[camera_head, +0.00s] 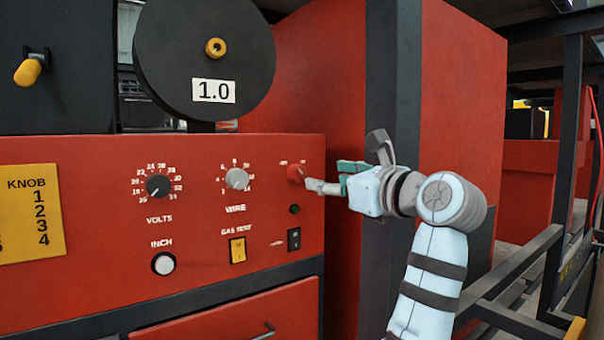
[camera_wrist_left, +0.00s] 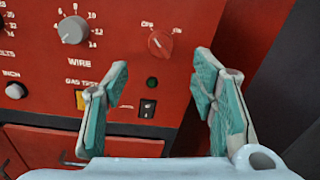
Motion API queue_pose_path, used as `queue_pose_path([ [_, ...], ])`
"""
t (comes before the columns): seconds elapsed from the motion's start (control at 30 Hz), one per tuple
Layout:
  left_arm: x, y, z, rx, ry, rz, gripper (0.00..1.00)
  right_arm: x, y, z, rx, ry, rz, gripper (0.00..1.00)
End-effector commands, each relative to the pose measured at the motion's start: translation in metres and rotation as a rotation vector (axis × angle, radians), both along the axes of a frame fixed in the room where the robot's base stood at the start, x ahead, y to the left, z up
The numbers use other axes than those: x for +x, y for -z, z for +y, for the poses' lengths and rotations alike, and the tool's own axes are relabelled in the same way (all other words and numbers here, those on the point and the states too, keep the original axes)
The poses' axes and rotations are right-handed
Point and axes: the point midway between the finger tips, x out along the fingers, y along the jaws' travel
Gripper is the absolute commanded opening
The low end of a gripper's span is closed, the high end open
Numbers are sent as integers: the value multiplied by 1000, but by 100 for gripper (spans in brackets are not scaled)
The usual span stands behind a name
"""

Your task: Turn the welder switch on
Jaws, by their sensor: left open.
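The welder's red panel has a round red knob (camera_head: 295,173) with small white lettering above it. In the left wrist view this knob (camera_wrist_left: 160,43) sits between OFF and ON labels; I cannot tell its setting surely. My left gripper (camera_head: 332,177) is open and empty, just right of the knob in the head view. In the left wrist view its green-padded fingers (camera_wrist_left: 162,72) stand wide apart, with the knob beyond them, between their tips in the picture. I cannot tell whether a fingertip touches it. My right gripper is not in view.
Left of the red knob are the grey WIRE knob (camera_head: 236,179) and black VOLTS knob (camera_head: 158,186). Below are a black rocker switch (camera_head: 294,239), a yellow gas test switch (camera_head: 238,250) and a white INCH button (camera_head: 163,264). A dark post (camera_head: 392,90) stands behind my arm.

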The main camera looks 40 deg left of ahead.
Motion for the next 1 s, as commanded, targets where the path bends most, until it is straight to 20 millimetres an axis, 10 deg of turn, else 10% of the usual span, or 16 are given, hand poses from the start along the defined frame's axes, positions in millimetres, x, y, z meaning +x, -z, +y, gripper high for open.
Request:
queue_pose_path([
  [0.3,28,-2,80,2,-4,1,52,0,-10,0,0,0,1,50],
  [0.7,35,-1,99,3,-3,0,52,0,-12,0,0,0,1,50],
  [1.0,35,-1,98,3,-3,1,7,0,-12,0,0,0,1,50],
])
